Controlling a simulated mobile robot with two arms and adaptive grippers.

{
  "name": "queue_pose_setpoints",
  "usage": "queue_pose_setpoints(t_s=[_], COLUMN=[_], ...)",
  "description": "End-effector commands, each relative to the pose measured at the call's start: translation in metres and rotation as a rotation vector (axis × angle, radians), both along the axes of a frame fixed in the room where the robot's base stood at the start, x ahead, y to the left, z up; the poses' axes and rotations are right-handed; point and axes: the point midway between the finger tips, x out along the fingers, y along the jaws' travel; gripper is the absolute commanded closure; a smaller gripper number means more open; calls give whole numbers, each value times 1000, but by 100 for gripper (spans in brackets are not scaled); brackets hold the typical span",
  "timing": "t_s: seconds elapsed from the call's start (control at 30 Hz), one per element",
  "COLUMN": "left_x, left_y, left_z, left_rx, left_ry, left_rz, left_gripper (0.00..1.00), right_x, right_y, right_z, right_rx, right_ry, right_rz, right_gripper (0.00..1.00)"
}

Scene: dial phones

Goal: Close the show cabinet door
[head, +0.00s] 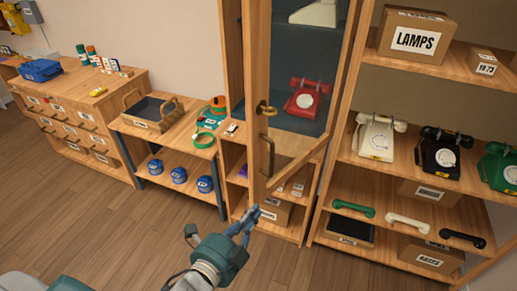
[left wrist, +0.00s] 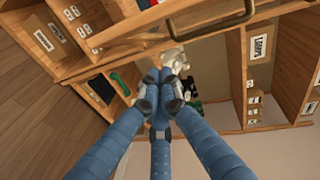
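The show cabinet door (head: 257,60), a wooden frame with a glass pane, stands open, swung out from its right side. Its free edge carries a dark bar handle (head: 269,155) and a brass lock with a key (head: 265,107). A red dial phone (head: 307,97) shows behind the glass. My left gripper (head: 250,213) is just below the door's lower free corner; contact cannot be told. In the left wrist view its fingertips (left wrist: 166,80) are together with nothing visible between them, and the handle (left wrist: 215,38) arcs above them. My right gripper is not in view.
Open shelves (head: 345,150) with white, black and green phones stand at the right. A low bench (head: 125,128) with blue caps below and a drawer chest (head: 130,82) stand at the left. Boxes sit in the cabinet's lower part. The floor (head: 110,225) at left is clear.

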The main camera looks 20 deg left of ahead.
Motion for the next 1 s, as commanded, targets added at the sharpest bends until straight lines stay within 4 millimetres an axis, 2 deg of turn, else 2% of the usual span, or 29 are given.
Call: queue_pose_setpoints(t_s=[0.03,0.1,0.2,0.27,0.47,0.77,0.83,1.0], left_x=[-3,-8,-14,-15,-6,32,47,82], left_y=[-2,-3,-4,-4,-5,-12,-13,-18], left_z=[38,76,112,122,127,126,132,132], left_rx=[35,79,118,130,137,135,136,135], left_ry=[-63,-131,-193,-213,-230,-229,-225,-224], left_rz=[-12,-21,-25,-26,-27,-27,-25,-25], left_gripper=[100,100,100,100,100,100,100,100], right_x=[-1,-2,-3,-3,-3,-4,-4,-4], right_y=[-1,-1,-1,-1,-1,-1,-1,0], right_z=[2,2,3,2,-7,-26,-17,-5], right_rx=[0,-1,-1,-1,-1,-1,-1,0], right_ry=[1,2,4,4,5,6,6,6], right_rz=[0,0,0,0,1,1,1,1], right_gripper=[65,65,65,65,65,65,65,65])
